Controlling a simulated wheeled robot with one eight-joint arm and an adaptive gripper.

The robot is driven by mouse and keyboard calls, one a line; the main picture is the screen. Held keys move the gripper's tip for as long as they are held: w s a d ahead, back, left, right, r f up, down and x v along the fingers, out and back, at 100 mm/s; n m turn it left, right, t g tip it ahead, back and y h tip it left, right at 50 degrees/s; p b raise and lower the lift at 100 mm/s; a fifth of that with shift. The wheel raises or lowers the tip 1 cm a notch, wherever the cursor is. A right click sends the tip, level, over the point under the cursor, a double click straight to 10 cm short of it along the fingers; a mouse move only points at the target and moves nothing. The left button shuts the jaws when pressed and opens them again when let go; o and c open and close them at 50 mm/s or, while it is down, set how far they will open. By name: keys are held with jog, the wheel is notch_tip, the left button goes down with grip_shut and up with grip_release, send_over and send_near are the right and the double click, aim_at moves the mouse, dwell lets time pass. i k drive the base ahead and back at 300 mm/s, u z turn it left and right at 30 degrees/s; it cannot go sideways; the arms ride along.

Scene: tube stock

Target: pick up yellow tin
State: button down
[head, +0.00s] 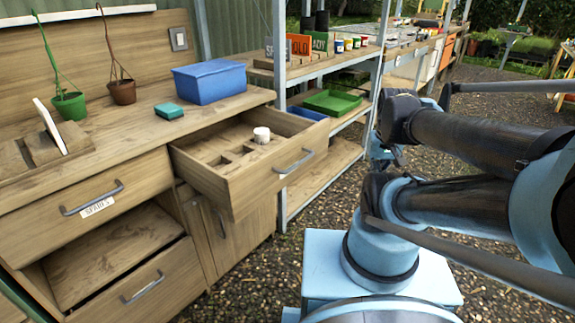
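A row of several small tins (348,44) stands on the top board of the shelving unit at the back. One of them looks yellow, but they are too small to tell apart surely. No other yellow tin shows clearly. My arm fills the right side, folded. What may be my gripper (383,152) shows at the arm's left edge, partly hidden by the links. Its fingers cannot be made out, and it is well apart from the tins.
An open drawer (240,190) juts out from the wooden bench, with a white pot (261,134) in it. A green tray (332,102) lies on the shelving. Gravel floor (340,210) is clear beside it.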

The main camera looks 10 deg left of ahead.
aim_at(347, 42)
jog(key=z, duration=0.7)
jog(key=i, duration=2.35)
jog(key=u, duration=0.45)
jog(key=i, duration=0.45)
jog(key=u, duration=0.35)
